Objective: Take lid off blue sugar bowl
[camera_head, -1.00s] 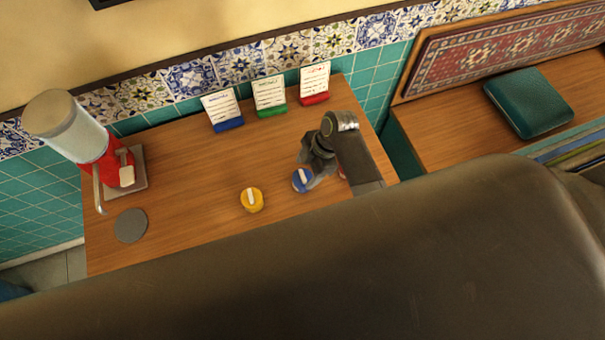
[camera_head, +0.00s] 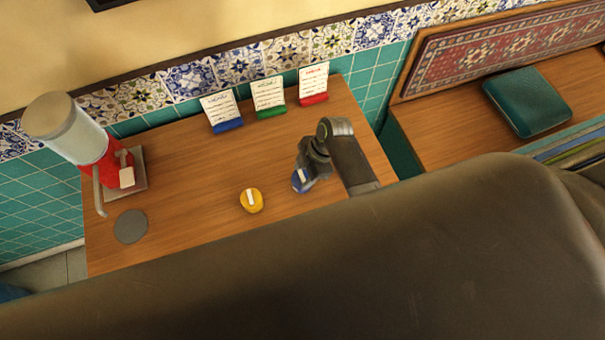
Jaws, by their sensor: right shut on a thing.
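The blue sugar bowl (camera_head: 299,186) stands on the wooden table, right of the yellow bowl (camera_head: 251,203). Its lid has a pale handle on top and is partly covered by my right gripper (camera_head: 303,175). My right gripper is shut on the lid's handle from above. I cannot tell whether the lid sits on the bowl or is lifted off it. My left gripper is not in view.
Three cards in blue (camera_head: 228,125), green (camera_head: 271,112) and red (camera_head: 314,100) holders stand at the back. The table's middle is clear.

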